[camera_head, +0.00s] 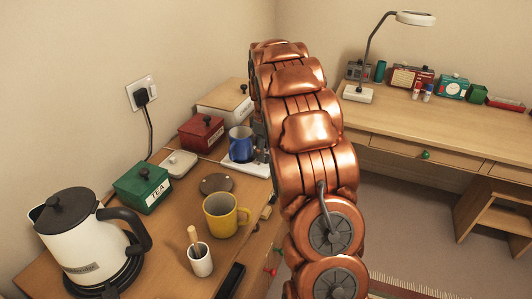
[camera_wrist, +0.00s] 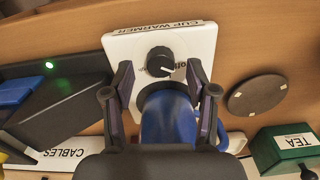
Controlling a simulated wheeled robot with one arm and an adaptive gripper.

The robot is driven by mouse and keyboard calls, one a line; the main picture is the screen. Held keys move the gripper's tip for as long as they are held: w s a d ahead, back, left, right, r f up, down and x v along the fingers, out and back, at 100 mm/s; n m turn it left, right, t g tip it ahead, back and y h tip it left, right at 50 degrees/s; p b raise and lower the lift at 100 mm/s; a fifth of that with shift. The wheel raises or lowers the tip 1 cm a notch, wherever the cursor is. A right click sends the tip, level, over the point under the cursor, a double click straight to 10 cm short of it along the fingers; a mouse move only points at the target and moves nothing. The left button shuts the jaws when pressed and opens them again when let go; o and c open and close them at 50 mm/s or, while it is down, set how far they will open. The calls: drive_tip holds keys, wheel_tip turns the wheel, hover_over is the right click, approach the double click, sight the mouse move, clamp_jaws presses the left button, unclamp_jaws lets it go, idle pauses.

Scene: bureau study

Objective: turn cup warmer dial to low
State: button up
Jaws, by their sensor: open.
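The cup warmer (camera_wrist: 205,42) is a white plate labelled CUP WARMER, upside down in the wrist view. Its black round dial (camera_wrist: 161,60) has a white pointer mark aimed right and slightly down; the small print beside it is partly covered and unreadable. A blue mug (camera_wrist: 168,120) stands on the warmer close to the dial. My gripper (camera_wrist: 159,68) is open, with one finger on each side of the dial and apparently no contact. In the head view the warmer (camera_head: 259,169) and blue mug (camera_head: 240,146) show beside my arm, which hides the dial and most of my gripper.
A dark box with a green light (camera_wrist: 60,104) lies left of my gripper in the wrist view. A brown coaster (camera_wrist: 257,95) and green TEA box (camera_wrist: 285,145) are right. A yellow mug (camera_head: 226,216), cup with stick (camera_head: 200,260) and kettle (camera_head: 80,240) stand nearer.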

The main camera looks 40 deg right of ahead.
drive_tip(key=shift+f, duration=0.75)
drive_tip(key=c, duration=1)
drive_tip(key=shift+d, duration=0.1)
clamp_jaws()
